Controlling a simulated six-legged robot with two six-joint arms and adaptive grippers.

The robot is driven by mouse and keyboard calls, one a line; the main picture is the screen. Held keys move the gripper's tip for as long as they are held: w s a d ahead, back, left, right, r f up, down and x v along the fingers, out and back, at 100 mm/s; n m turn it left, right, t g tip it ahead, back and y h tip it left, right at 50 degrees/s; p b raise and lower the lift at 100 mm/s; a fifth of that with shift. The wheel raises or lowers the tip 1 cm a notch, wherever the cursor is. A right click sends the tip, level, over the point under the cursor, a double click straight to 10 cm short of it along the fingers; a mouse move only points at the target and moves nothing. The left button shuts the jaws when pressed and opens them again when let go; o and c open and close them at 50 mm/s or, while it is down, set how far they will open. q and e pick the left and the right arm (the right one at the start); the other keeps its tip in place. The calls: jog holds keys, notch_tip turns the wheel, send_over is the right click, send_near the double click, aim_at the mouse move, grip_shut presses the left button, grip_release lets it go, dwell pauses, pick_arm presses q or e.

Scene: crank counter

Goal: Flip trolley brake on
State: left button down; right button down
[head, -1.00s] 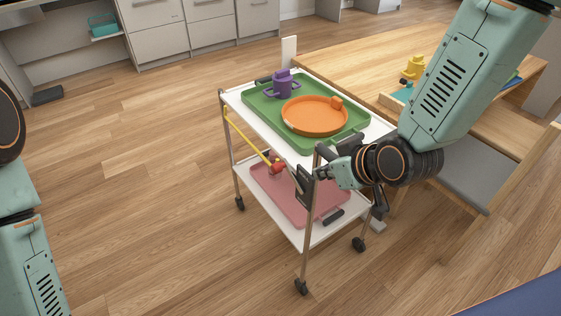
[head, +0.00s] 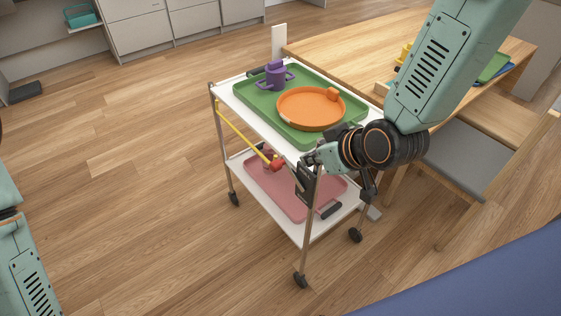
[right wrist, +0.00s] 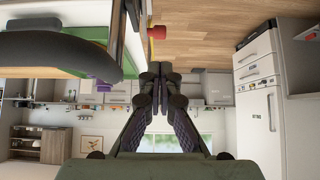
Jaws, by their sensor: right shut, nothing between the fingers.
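The trolley (head: 237,116) has a yellow brake lever (head: 238,129) along its near left side. The lever slopes down to the right and ends in a red knob (head: 277,165). A black plate (head: 305,186) sits by the front post, just right of the knob. My right gripper (head: 305,161) is shut and empty at the trolley's front corner, right of the red knob and apart from it. In the right wrist view its closed fingers (right wrist: 160,82) lie below the red knob (right wrist: 157,32) in the picture. My left gripper is out of view.
A green tray (head: 249,94) on the top shelf holds an orange pan (head: 310,108) and a purple pot (head: 275,75). A pink tray (head: 268,190) lies on the lower shelf. A wooden table (head: 345,42) and chair (head: 465,165) stand right.

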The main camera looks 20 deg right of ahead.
jog(key=b, duration=0.3)
send_near(278, 165)
jog(key=x, duration=0.7)
jog(key=shift+s, duration=0.1)
jog(key=shift+p, duration=0.3)
